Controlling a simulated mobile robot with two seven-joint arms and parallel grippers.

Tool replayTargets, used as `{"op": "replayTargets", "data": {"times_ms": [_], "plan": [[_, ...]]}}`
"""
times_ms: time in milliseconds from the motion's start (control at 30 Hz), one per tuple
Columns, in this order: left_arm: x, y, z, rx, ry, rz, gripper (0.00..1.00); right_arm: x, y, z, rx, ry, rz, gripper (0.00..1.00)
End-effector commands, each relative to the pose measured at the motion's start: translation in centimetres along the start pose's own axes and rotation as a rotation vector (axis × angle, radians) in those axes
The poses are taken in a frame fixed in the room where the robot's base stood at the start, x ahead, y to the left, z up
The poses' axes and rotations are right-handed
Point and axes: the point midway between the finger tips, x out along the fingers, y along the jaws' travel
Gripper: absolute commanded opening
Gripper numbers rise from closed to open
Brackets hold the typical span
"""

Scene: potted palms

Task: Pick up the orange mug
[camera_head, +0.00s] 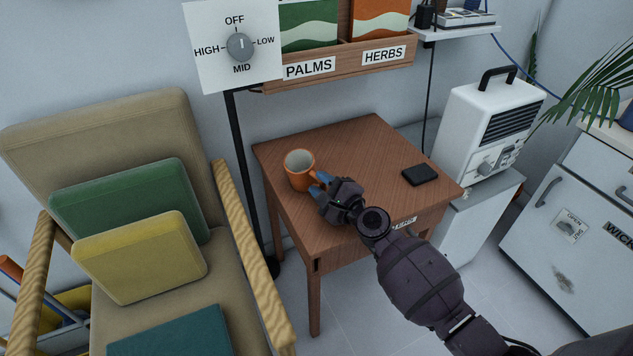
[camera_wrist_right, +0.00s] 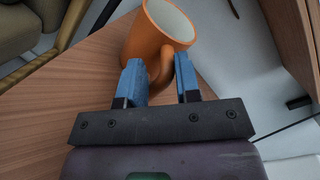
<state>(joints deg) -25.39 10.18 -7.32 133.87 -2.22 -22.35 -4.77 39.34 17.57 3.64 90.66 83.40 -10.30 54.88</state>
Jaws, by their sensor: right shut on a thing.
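The orange mug (camera_head: 301,172) has a pale inside and is at the left part of the small wooden table (camera_head: 355,145). It looks upright; I cannot tell whether it touches the tabletop. My right gripper (camera_head: 320,188) reaches in from the lower right, at the mug's near right side. In the right wrist view the mug (camera_wrist_right: 152,36) is just beyond the blue fingers of my right gripper (camera_wrist_right: 160,78). The fingers are shut on its handle (camera_wrist_right: 162,65), one on each side. My left gripper is in neither view.
A black wallet-like item (camera_head: 420,174) lies at the table's right. A dial sign (camera_head: 215,70) on a black pole stands behind the table's left corner. A cushioned armchair (camera_head: 140,110) is at left, a white heater (camera_head: 488,125) at right. The table's middle is clear.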

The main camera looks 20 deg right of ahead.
Motion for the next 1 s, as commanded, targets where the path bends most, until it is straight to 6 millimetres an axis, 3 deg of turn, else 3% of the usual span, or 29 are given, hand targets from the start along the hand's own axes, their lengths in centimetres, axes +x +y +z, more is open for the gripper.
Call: {"op": "replayTargets", "data": {"times_ms": [67, 267, 367, 567, 800, 1000], "plan": [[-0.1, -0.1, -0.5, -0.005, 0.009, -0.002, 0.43, -0.4, 0.3, -0.5, -0.004, 0.015, 0.012, 0.0], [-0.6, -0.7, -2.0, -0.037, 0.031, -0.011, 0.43, -0.1, -2.7, 1.5, -0.006, 0.006, 0.001, 0.0], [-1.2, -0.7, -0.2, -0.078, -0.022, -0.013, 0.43, 0.1, -5.0, 3.0, -0.007, 0.0, -0.008, 0.0], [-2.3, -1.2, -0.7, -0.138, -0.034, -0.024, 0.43, 0.1, -8.9, 5.7, -0.006, -0.004, -0.012, 0.0], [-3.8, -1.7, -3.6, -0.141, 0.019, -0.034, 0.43, 0.1, -12.9, 8.5, -0.005, -0.003, -0.01, 0.0], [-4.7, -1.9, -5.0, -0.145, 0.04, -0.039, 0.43, 0.1, -15.2, 10.0, -0.003, 0.0, -0.005, 0.0]]}}
